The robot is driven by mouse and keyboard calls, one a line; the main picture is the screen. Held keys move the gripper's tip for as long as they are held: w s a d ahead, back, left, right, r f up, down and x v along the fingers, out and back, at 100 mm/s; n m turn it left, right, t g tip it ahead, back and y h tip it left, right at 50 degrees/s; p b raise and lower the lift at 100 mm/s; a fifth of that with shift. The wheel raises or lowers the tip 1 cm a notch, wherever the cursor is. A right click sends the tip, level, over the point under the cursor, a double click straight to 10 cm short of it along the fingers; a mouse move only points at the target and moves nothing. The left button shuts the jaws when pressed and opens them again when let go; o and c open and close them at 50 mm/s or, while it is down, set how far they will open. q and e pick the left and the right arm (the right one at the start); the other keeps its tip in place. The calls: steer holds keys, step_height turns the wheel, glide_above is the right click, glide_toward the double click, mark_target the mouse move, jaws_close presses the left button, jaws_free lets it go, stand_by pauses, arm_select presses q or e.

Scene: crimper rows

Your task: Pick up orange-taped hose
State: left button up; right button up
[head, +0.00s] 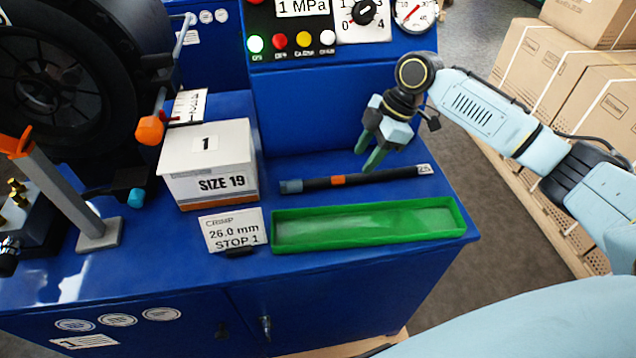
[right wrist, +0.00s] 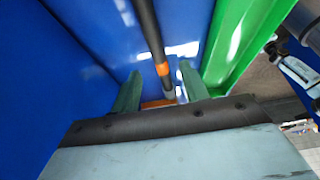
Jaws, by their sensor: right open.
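The orange-taped hose (head: 310,183) is a black tube with an orange band near its middle, a grey left end and a small white tag at its right end. It lies on the blue bench top behind the green tray (head: 461,222). My right gripper (head: 367,160) is open and empty, with green fingers pointing down above the hose, right of the orange band. In the right wrist view the hose (right wrist: 148,30) runs between the two open fingers (right wrist: 158,92), with its orange band just beyond them. My left gripper is not in view.
A white box marked SIZE 19 (head: 208,165) and a card reading 26.0 mm STOP 1 (head: 233,231) stand left of the hose. A blue control panel (head: 320,110) rises behind it. Cardboard boxes (head: 545,60) stand at the right, beyond the bench.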

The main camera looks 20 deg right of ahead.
mark_target(353, 175)
steer(key=shift+b+x, duration=0.3)
steer(key=shift+x, duration=2.8)
steer(key=shift+w+d, duration=0.15)
jaws_close()
